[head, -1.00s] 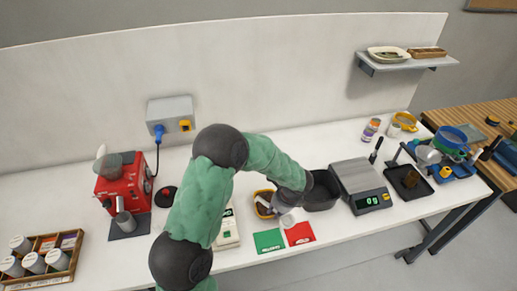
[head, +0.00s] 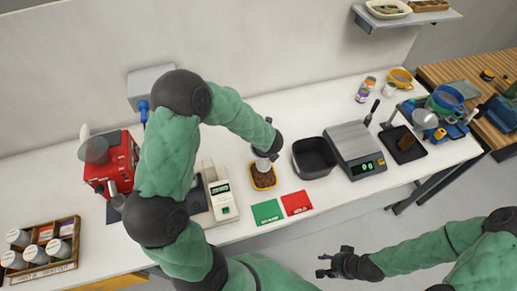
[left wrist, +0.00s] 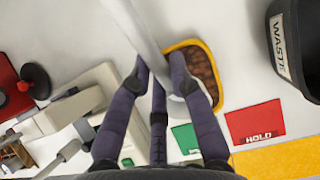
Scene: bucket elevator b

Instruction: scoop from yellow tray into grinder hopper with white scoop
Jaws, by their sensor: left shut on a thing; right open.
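The yellow tray (head: 263,187) holds brown granular contents and sits on the white bench. It also shows in the left wrist view (left wrist: 207,43). My left gripper (head: 270,152) is just behind and above the tray. In the left wrist view its fingers (left wrist: 165,88) are shut on the white scoop (left wrist: 136,25); the scoop's bowl is largely hidden, so I cannot tell if it is loaded. The red grinder (head: 108,170) stands at the left with a grey hopper (head: 96,150) on top. My right gripper (head: 322,265) is open and empty in front of the bench.
A black waste bin (head: 300,158) stands right of the tray, then a scale (head: 350,138). Green (head: 267,211) and red (head: 297,203) cards lie in front. A white device (head: 222,200) stands left of the tray. A wooden rack (head: 40,270) with white-lidded containers is at left.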

